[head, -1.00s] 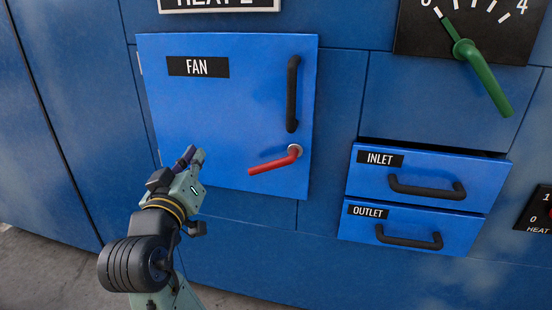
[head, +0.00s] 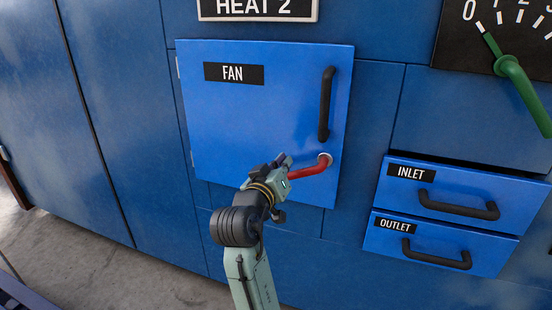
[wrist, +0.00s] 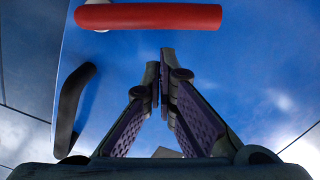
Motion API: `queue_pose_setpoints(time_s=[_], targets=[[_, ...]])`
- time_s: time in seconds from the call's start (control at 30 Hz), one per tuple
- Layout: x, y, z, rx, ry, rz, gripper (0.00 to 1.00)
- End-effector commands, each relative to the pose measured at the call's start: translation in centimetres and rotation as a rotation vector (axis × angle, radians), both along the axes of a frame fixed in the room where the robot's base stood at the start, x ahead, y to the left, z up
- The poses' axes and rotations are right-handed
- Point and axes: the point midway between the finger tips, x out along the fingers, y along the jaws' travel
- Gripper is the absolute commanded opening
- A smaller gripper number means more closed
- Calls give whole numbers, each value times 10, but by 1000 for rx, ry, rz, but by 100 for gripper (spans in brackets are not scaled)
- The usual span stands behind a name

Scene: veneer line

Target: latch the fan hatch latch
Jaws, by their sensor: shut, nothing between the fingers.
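The blue fan hatch (head: 225,130) with its FAN label appears closed in the head view. Its red latch lever (head: 307,170) extends left and slightly down from a round pivot at the hatch's lower right. My gripper (head: 284,160) is at the lever's left end and hides its tip. In the wrist view the red lever (wrist: 150,17) lies across the top, beyond the fingertips. My gripper (wrist: 160,65) is shut there with nothing between its fingers, and a gap shows between it and the lever. I cannot tell from the head view whether they touch.
A black hatch handle (head: 326,104) stands above the pivot and also shows in the wrist view (wrist: 72,108). The INLET drawer (head: 455,190) and OUTLET drawer (head: 440,240) are to the right. A green dial lever (head: 525,90) is at the upper right.

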Motion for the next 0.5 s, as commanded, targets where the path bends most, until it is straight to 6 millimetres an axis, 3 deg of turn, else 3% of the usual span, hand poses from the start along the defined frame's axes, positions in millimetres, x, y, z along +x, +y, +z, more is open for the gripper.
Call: queue_pose_setpoints(time_s=[0.5], targets=[[0,-5,-9,-1,-1,1,0]])
